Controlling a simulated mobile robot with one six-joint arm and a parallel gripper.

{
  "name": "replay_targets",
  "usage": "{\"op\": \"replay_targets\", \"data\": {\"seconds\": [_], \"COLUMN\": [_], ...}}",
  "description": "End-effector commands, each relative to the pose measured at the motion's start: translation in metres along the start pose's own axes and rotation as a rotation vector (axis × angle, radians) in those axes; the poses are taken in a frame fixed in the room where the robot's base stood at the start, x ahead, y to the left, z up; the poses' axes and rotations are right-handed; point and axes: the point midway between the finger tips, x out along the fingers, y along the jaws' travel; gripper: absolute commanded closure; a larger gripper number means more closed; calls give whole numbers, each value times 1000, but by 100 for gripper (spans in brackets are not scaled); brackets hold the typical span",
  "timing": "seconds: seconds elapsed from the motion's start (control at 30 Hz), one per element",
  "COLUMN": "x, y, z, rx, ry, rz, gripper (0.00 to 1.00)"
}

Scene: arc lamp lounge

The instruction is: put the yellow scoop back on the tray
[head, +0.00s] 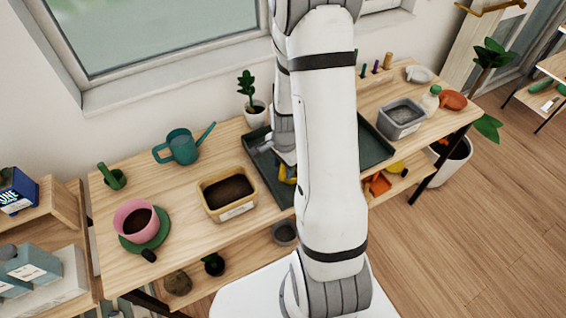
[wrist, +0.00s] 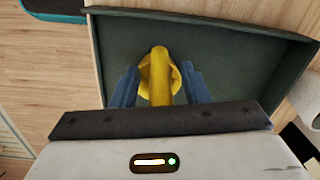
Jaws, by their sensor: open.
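Only a small yellow part of the scoop (head: 282,173) shows there, beside my gripper.
A tan planter box (head: 228,212) stands just left of the tray, and a grey tub (head: 401,130) stands to its right. A teal watering can (head: 182,148), a pink pot (head: 134,215) and a small potted plant (head: 255,114) are also on the bench.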

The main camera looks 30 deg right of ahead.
Motion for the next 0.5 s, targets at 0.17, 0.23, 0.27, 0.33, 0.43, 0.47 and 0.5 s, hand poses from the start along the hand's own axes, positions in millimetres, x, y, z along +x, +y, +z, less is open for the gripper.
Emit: {"op": "replay_targets", "data": {"seconds": [0.17, 0.23, 0.27, 0.33, 0.43, 0.47, 0.5], "x": [-12, -21, -26, -39, -59, -65, -72], "y": [-1, -1, -1, -1, -1, -1, -1], "z": [-1, -1, -1, -1, -1, -1, -1], "rx": [1, 1, 1, 1, 1, 1, 1], "ry": [2, 2, 3, 3, 4, 3, 4], "rz": [-4, -5, -6, -6, -7, -6, -6], "gripper": [59, 59, 59, 59, 59, 59, 59]}}
